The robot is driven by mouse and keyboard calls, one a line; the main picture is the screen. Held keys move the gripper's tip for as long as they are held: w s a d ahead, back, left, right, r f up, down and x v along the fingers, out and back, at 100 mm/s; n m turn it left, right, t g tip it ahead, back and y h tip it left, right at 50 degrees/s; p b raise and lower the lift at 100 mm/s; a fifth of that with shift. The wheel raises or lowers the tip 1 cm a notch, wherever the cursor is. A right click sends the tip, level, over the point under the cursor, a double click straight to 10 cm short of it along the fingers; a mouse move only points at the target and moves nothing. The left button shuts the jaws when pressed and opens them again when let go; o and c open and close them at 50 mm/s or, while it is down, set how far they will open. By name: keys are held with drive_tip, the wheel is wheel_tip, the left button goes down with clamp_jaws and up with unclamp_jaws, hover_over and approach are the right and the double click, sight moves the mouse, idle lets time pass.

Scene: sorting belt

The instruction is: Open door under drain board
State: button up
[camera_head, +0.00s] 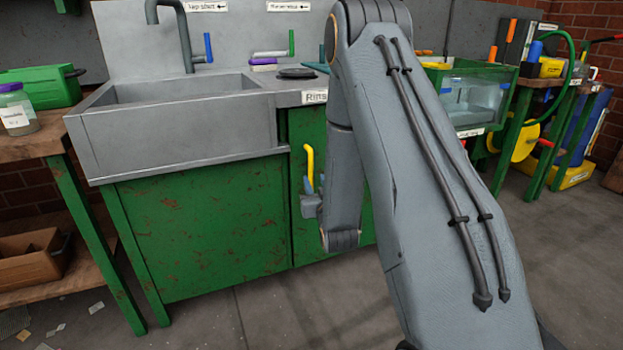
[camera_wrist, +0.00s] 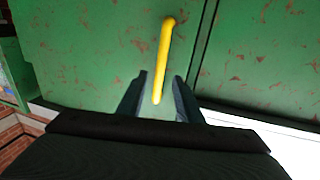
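The green door (camera_head: 330,190) is below the drain board (camera_head: 290,85), to the right of the sink, and looks shut. Its yellow bar handle (camera_head: 309,165) stands upright near the door's left edge. My gripper (camera_head: 309,190) is in front of the door at the handle's lower end; my arm hides much of the door. In the wrist view, the yellow handle (camera_wrist: 163,62) runs down between the two dark fingers of my gripper (camera_wrist: 160,92). The fingers are apart, with gaps on both sides of the handle.
The sink (camera_head: 180,130) stands on a green cabinet panel (camera_head: 205,230) to the left. A wooden shelf with a green toolbox (camera_head: 40,88) is at the far left. A water tank (camera_head: 475,95) stands at the right. The grey floor in front of the cabinet is clear.

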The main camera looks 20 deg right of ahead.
sight(311, 173)
drive_tip(key=shift+w+d+b, duration=0.25)
drive_tip(key=shift+w+b, duration=0.05)
drive_tip(key=shift+w, duration=1.05)
drive_tip(key=shift+w+d+b, duration=0.25)
drive_tip(key=shift+w, duration=1.05)
clamp_jaws()
